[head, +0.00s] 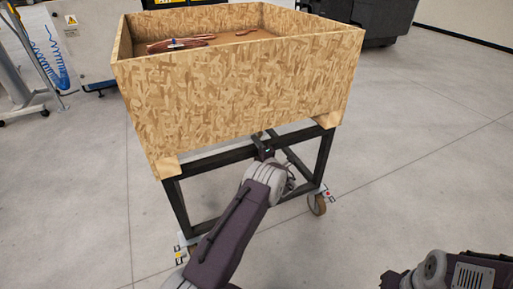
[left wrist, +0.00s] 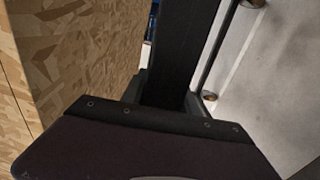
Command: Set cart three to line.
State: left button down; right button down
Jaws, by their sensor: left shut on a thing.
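A cart stands in the middle of the head view. It has a black metal frame (head: 215,160), wheels (head: 317,204) and an open chipboard crate (head: 240,90) on top. No cart number is readable. Copper tube pieces (head: 180,43) lie inside the crate. My left gripper (head: 264,148) reaches under the crate's near side and is shut on the cart's upper frame bar; its fingertips are mostly hidden. The left wrist view shows a dark frame bar (left wrist: 185,50) running up from the gripper, with the chipboard wall (left wrist: 75,50) at left.
My right arm is at the lower right; its gripper does not show. A dark grey machine or bin (head: 385,20) stands behind at the right. A wheeled stand (head: 20,95) is at the left. The grey floor (head: 430,150) right of the cart is clear.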

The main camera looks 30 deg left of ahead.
pick_arm(q)
jog(key=c, duration=0.9)
grip_release()
jog(key=p+v, duration=0.3)
jog(key=v, duration=0.6)
jog(key=shift+p, duration=0.3)
